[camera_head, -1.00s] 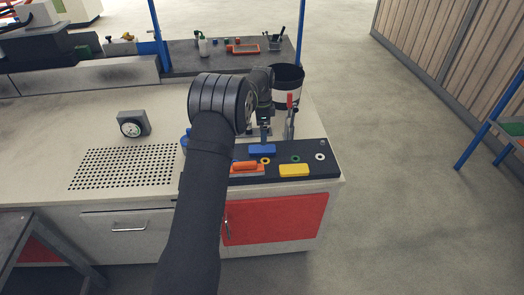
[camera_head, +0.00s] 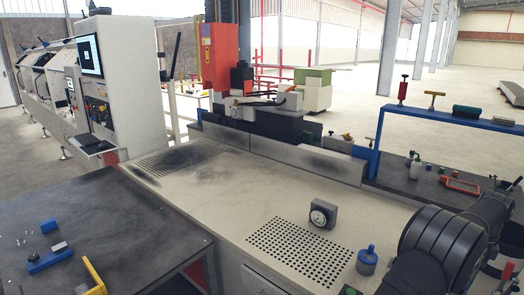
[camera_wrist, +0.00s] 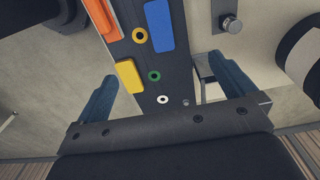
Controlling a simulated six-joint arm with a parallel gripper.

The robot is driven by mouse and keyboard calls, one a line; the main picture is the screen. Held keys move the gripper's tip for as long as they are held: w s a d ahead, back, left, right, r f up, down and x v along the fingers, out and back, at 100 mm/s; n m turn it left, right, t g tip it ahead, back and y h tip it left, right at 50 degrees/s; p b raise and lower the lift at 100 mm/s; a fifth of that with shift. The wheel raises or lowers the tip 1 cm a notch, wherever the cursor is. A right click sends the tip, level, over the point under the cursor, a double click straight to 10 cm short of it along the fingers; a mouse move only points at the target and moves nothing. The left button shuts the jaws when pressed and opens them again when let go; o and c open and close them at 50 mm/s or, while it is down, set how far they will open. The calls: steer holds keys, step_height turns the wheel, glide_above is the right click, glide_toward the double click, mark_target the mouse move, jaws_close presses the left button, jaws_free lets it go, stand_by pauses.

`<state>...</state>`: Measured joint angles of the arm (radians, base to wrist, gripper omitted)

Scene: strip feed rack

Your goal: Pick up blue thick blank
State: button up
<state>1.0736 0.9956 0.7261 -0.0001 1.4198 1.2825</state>
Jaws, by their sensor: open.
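The blue blank (camera_wrist: 159,25) is a rounded block lying on the dark rack strip (camera_wrist: 146,72) in the wrist view, at the top. My gripper (camera_wrist: 163,70) is open there, one blue-grey finger on each side of the strip. Nothing is between the fingers' grip; the blue blank lies apart from them, farther up the picture. The head view does not show the rack or my gripper, only part of my arm at the right edge.
An orange piece (camera_wrist: 101,18) and a yellow block (camera_wrist: 129,75) lie near the blue blank, with yellow, green and white rings. A metal knob (camera_wrist: 230,24) stands right of the strip. In the head view, a gauge (camera_head: 321,214) and blue knobbed cylinder (camera_head: 367,259) stand on the bench.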

stand_by(0.3)
steer(key=c, duration=0.6)
steer(key=shift+c, duration=0.2)
steer(key=shift+m+g+h, duration=0.3)
steer(key=shift+g+h, duration=0.3)
steer(key=shift+g, duration=0.1)
steer(key=f, duration=1.2)
steer(key=shift+w+a+f, duration=0.15)
steer(key=shift+w+a, duration=0.05)
steer(key=shift+a, duration=0.15)
steer(key=shift+d+f, duration=0.15)
steer(key=shift+f, duration=1.15)
steer(key=shift+d+f, duration=0.15)
steer(key=shift+f, duration=1.15)
